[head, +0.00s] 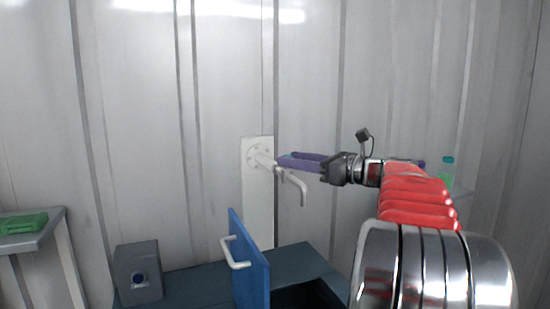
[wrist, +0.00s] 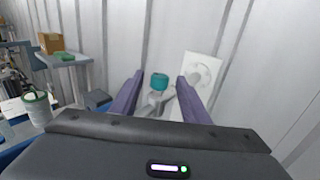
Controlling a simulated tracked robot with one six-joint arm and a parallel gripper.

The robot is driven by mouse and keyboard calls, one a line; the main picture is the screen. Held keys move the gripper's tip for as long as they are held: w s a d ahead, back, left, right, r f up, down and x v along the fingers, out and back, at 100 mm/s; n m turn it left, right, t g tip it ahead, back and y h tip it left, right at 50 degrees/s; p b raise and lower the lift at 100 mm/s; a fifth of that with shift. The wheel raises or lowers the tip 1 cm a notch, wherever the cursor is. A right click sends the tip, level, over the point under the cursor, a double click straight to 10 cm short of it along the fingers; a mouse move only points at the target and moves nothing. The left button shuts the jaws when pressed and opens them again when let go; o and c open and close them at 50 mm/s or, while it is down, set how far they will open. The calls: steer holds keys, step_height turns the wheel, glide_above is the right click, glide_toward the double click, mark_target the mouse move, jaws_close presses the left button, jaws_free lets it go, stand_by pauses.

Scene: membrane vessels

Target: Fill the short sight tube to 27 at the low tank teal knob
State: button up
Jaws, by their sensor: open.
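A teal knob (wrist: 159,81) sits on a grey tap body (wrist: 157,103) and shows in the wrist view between my two purple fingers. In the head view, the white tap spout (head: 296,186) comes out of a white wall plate (head: 257,205), which also shows in the wrist view (wrist: 203,68). My gripper (head: 284,162) is open, with its fingers pointing left at the tap; it also shows in the wrist view (wrist: 160,77). The knob is hidden in the head view, and I cannot tell whether the fingers touch it. I cannot make out a sight tube or reading.
An open blue door (head: 250,262) with a white handle stands below the tap, beside a dark opening. A green object (head: 23,222) lies on a side table. A teal-capped green item (head: 447,172) shows behind my arm.

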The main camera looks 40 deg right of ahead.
steer(key=x, duration=0.6)
steer(key=shift+w, duration=0.2)
steer(key=shift+a, duration=0.15)
steer(key=shift+c, duration=0.3)
steer(key=c, duration=1)
steer(key=shift+n+y, duration=0.4)
steer(key=shift+y, duration=0.2)
steer(key=shift+s+a+n+g+y, duration=0.3)
steer(key=shift+a+n+g+y, duration=0.05)
steer(key=shift+n+g+y, duration=1.05)
steer(key=shift+s+a+n+g+y, duration=0.35)
steer(key=shift+n+g+y, duration=0.85)
steer(key=shift+y, duration=0.4)
steer(key=shift+s+a+n+g+y, duration=0.2)
steer(key=shift+a+n+g+y, duration=0.15)
steer(key=shift+n+g+y, duration=1)
steer(key=shift+g+y, duration=0.25)
steer(key=shift+y, duration=0.1)
